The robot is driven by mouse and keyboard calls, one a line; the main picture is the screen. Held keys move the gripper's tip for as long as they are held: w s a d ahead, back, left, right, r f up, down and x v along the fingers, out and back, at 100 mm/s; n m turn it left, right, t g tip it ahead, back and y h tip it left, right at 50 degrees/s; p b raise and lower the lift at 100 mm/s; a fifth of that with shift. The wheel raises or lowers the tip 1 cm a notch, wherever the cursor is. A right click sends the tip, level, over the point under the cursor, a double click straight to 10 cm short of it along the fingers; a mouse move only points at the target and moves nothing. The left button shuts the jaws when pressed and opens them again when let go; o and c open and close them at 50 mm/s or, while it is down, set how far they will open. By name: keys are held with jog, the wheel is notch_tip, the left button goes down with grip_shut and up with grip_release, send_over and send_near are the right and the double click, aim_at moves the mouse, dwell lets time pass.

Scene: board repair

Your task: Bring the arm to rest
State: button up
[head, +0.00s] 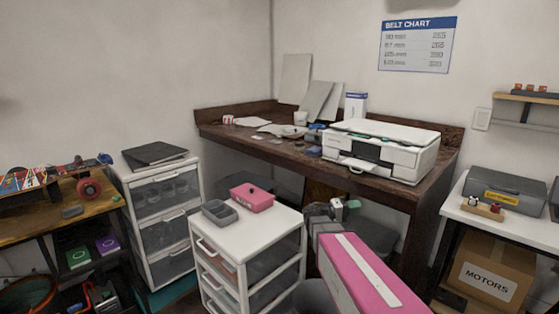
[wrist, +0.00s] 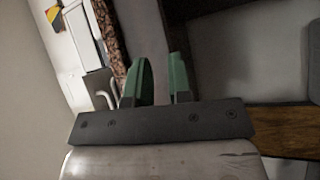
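My arm, with its pink link (head: 362,275), reaches up from the bottom right of the head view. My gripper (head: 346,206) is in the air in front of the dark wooden desk, to the right of the white drawer unit. In the wrist view its two green fingers (wrist: 162,78) stand apart with a narrow gap. I see nothing held between them, and they touch nothing that I can make out.
The white drawer unit (head: 250,234) carries a pink box (head: 252,199) and a grey tray (head: 220,213). A printer (head: 382,148) stands on the dark desk (head: 415,189). A white table (head: 505,225) is at right, a skateboard bench (head: 45,221) at left.

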jog(key=s+f+n+g+y, duration=0.1)
jog(key=s+f+y, duration=0.3)
jog(key=f+y, duration=0.15)
jog(key=s+f+g+y, duration=0.2)
jog(key=s+f+y, duration=0.2)
jog(key=f, duration=0.3)
jog(key=s+a+f+y, duration=0.3)
jog(key=a+y, duration=0.2)
jog(key=a, duration=0.1)
jog(key=s+a+f+y, duration=0.3)
jog(key=a+y, duration=0.2)
jog(key=shift+s+a+f, duration=0.25)
jog(key=shift+s+a, duration=0.1)
jog(key=shift+s, duration=0.05)
dwell(0.7)
grip_shut()
